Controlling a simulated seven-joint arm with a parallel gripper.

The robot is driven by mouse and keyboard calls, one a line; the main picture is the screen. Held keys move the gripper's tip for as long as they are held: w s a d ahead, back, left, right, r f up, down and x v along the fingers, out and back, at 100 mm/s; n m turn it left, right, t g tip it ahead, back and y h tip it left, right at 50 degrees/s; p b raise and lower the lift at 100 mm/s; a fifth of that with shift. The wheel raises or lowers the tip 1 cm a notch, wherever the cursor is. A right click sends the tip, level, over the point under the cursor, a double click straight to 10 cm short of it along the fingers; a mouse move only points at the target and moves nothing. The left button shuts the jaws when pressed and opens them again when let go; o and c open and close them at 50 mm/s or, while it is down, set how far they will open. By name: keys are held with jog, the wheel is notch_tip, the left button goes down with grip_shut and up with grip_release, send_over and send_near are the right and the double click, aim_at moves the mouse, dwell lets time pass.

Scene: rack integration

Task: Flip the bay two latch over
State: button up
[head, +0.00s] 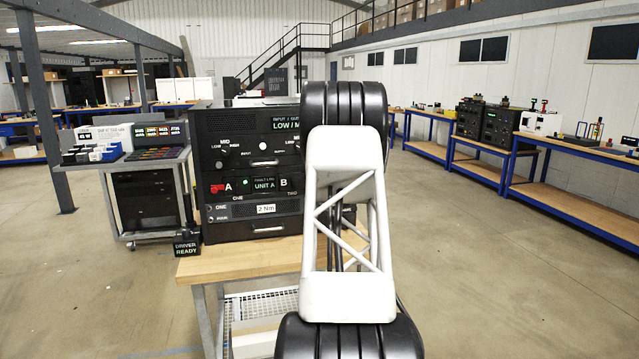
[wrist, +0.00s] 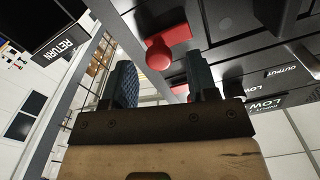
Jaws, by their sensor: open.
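A red latch with a round knob (wrist: 160,54) shows on the black rack face in the wrist view. My gripper (wrist: 163,84) is open, with one dark finger on either side below the knob. The knob lies just beyond the gap between the fingertips, and I cannot tell whether anything touches. In the head view the rack (head: 250,165) stands on a wooden-topped bench, with ONE and TWO marked below its middle unit. My white and black arm hides the rack's right part, and my gripper is hidden there. I cannot read the bay number beside the red knob.
A red part (head: 217,189) shows left of the letter A. A DRIVER READY sign (head: 187,247) stands at the bench's left edge. A grey cart (head: 140,170) with bins is to the left. A RETURN sign (wrist: 66,45) shows in the wrist view. Floor to the right is clear.

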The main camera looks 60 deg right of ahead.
jog(key=shift+x, duration=1.4)
grip_shut()
